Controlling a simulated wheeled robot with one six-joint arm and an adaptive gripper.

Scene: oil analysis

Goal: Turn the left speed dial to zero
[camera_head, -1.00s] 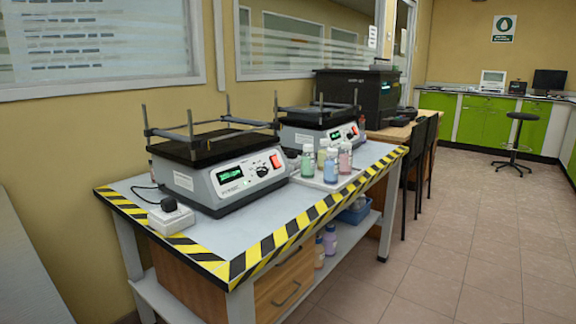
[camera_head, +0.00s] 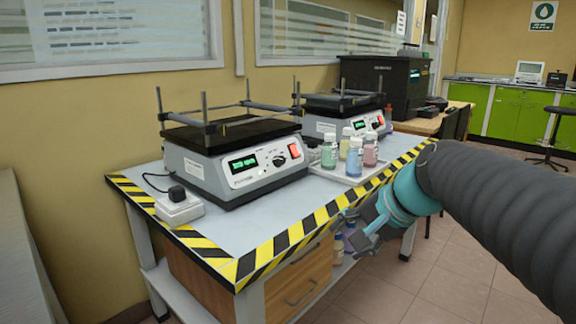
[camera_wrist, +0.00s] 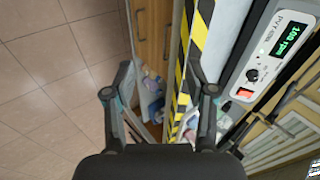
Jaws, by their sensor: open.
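The left shaker (camera_head: 215,168) is the nearer grey one on the bench. Its front panel carries a lit green display (camera_head: 242,163), a black speed dial (camera_head: 279,161) and a red switch (camera_head: 295,150). In the wrist view the dial (camera_wrist: 252,75) sits at the right, between the display (camera_wrist: 288,38) and the red switch (camera_wrist: 245,93). The display seems to show a number in rpm. My gripper (camera_head: 360,235) is in front of the bench's striped edge, apart from the dial. In the wrist view my gripper (camera_wrist: 160,72) has its fingers spread, with nothing between them.
A second shaker (camera_head: 345,120) stands farther right. A white tray (camera_head: 340,179) with several capped bottles (camera_head: 354,157) lies before it, near my arm. A white socket block (camera_head: 179,209) with a black plug sits at the left corner. The bench's front strip (camera_head: 290,236) is clear.

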